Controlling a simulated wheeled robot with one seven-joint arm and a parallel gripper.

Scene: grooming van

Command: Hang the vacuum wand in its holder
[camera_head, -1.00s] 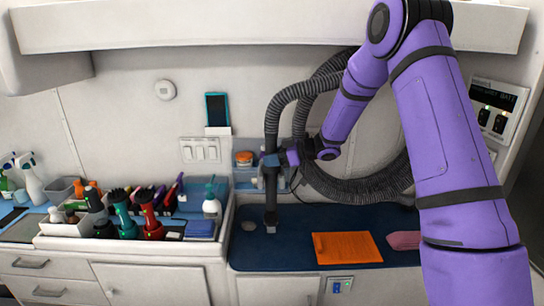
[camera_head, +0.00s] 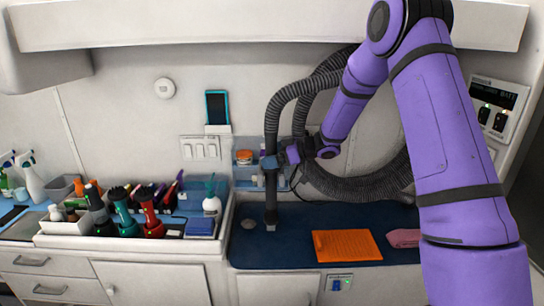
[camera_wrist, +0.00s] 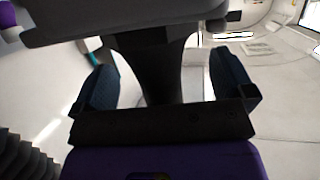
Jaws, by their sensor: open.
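The vacuum wand (camera_head: 271,200) is a dark upright tube with a ribbed grey hose curving from its top. It stands over the blue counter mat, its lower end at or just above the mat; I cannot tell if it touches. My gripper (camera_head: 271,161) is at the wand's upper part. In the wrist view my gripper (camera_wrist: 168,92) has its blue-padded fingers open on either side of the dark wand (camera_wrist: 160,65), with gaps visible beside it. I cannot make out a separate holder; the wand and arm may hide it.
A blue mat (camera_head: 290,218) covers the counter, with an orange folder (camera_head: 347,246) and a pink cloth (camera_head: 404,238) on it. A white tray (camera_head: 130,243) of clippers and bottles stands left. The hose (camera_head: 365,190) loops behind my arm. A small wall shelf (camera_head: 243,178) is behind the wand.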

